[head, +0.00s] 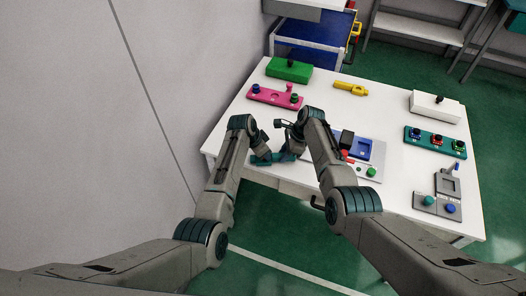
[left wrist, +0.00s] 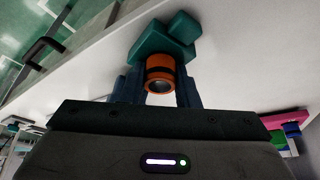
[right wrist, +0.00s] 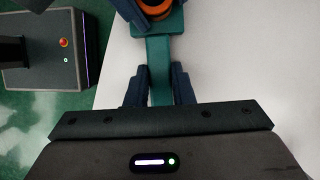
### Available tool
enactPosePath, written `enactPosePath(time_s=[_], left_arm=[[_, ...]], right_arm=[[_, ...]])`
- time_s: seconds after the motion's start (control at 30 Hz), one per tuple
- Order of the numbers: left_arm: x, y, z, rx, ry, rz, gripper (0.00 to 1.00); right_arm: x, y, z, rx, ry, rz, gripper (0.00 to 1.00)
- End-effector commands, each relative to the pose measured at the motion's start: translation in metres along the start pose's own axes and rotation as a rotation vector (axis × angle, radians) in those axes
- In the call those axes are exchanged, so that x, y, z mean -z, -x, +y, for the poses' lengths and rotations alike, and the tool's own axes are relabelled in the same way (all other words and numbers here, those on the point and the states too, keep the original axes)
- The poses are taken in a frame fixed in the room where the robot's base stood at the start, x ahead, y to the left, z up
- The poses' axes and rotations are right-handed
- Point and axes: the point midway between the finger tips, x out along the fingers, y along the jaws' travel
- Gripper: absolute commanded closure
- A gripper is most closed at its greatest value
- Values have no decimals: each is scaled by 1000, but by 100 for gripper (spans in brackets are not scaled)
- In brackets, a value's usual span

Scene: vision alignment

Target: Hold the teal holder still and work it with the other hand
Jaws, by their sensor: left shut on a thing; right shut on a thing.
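The teal holder (right wrist: 159,78) lies at the table's near edge; in the head view it is small and partly hidden by my grippers. In the left wrist view its block (left wrist: 163,42) stands beyond an orange ring (left wrist: 160,68) with a dark centre. My left gripper (left wrist: 160,90) is shut on the orange ring, a finger on each side. My right gripper (right wrist: 159,88) is shut on the holder's flat teal bar. The orange ring also shows at the top of the right wrist view (right wrist: 156,8), with my left fingers beside it.
On the white table (head: 385,120) stand a green box (head: 289,71), a pink tray (head: 274,97), a yellow tool (head: 350,88), a white box (head: 435,106), a teal tray (head: 434,138), a blue device (head: 359,148) and a grey panel (head: 439,203). The wall is close on the left.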

Motion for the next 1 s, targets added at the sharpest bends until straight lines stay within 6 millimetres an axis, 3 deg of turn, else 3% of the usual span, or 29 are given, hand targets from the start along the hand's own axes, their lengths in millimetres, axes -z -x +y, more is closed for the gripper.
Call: enactPosePath(time_s=[0.03,0.13,0.6,0.77,1.0], left_arm=[[-5,-4,1,-2,2,-8,66],[-5,-4,2,-3,3,-8,46],[-6,-2,5,-12,3,-10,46],[-4,18,3,-5,2,-6,46],[-2,70,0,4,1,-1,46]], right_arm=[[-2,1,0,-2,3,-4,100],[-2,1,0,-1,3,-4,100],[-4,2,-2,5,3,-5,100],[-3,2,-2,5,3,-4,100],[-2,1,-1,1,2,-3,100]])
